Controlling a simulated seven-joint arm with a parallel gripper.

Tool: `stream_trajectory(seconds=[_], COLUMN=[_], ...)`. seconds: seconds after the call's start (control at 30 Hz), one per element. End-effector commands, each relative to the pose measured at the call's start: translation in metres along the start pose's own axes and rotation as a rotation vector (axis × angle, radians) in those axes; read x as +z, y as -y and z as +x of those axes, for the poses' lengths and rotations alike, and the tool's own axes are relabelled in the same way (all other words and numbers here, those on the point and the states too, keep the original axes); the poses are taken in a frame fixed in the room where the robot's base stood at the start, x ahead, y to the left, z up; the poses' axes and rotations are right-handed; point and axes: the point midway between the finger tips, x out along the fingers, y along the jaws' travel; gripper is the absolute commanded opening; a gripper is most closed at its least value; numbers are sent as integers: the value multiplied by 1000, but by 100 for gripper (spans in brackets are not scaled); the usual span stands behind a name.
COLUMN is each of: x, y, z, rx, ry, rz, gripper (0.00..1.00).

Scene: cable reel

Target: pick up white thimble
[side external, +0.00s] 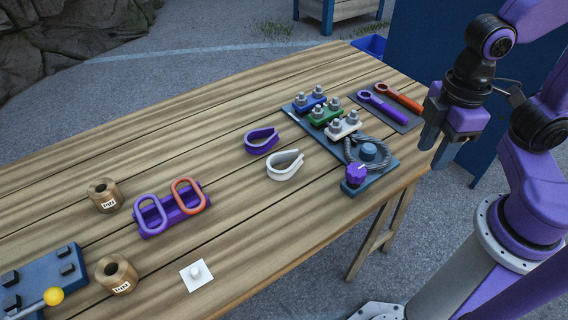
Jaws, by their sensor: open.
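The white thimble (285,165) is a teardrop-shaped loop lying on the wooden table (225,205), right of the table's middle. A purple thimble (261,140) of the same shape lies just behind it, apart from it. My gripper (437,147) points downward at the right, beyond the table's right edge, well away from the white thimble. Its jaws are open and hold nothing that I can see. Nothing hides the white thimble.
Right of the thimble is a dark board (384,176) with several bolted clamps, a cable loop and a purple knob (356,174). A purple stand (172,216) with two links, and spools (104,195), stand at left. The wood around the white thimble is clear.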

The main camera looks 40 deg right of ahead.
Motion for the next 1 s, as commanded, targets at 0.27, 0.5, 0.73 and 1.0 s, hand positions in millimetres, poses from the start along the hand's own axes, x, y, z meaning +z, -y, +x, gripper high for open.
stream_trajectory(seconds=[0.27, 0.5, 0.73, 1.0], x=[-87, -154, -205, -235], y=[-50, -103, -160, -208], z=[-7, -4, 8, 22], rx=[3, 2, 1, -2], ry=[10, 17, 23, 28], rz=[-31, -62, -89, -112], gripper=[41, 41, 41, 41])
